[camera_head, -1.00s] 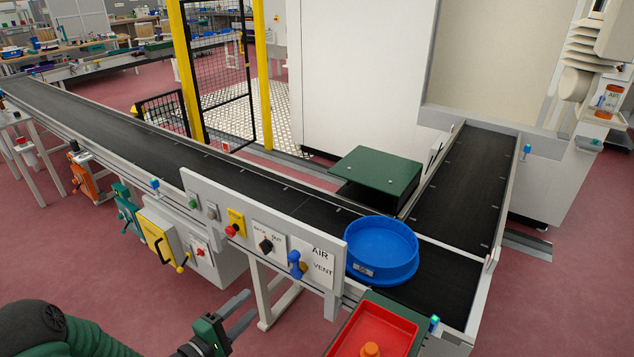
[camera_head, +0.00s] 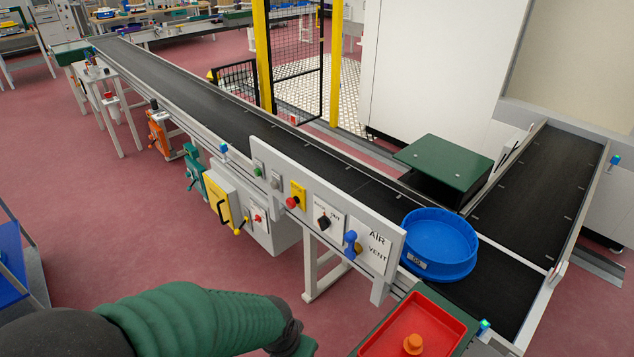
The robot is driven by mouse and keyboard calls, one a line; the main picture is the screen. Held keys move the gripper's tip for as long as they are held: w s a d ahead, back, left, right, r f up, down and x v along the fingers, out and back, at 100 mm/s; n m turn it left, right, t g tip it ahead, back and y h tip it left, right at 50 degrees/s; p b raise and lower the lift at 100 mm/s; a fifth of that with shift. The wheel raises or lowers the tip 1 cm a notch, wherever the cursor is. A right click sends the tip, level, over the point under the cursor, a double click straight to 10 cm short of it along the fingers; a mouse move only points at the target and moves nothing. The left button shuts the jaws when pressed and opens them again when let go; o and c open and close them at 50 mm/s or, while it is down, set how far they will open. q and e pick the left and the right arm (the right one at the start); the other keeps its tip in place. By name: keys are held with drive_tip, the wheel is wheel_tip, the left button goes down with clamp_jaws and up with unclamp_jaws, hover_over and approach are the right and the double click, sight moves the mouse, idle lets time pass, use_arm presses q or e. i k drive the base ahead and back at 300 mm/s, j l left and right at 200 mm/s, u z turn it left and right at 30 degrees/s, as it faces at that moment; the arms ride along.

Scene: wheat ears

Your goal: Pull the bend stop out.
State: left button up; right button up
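A red mushroom button on a yellow plate (camera_head: 293,201) is on the white control panel (camera_head: 268,154) along the conveyor's near side. A second red button (camera_head: 258,218) is on a white box lower left of the panel. No readable label tells which is the bend stop. My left arm, in a green sleeve, comes in along the bottom, below the panel and apart from it. Only its wrist and a bit of green gripper body (camera_head: 304,347) show; the fingers are outside the frame. My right gripper is not in view.
On the panel are a black knob (camera_head: 322,221) and a blue AIR/VENT lever (camera_head: 351,243). A blue round tub (camera_head: 440,246) sits on the conveyor (camera_head: 205,97). A red tray (camera_head: 440,322) holds an orange knob-like piece at the bottom right.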

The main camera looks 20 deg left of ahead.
sight(291, 202)
drive_tip(key=j+z, duration=0.15)
drive_tip(key=j, duration=2.45)
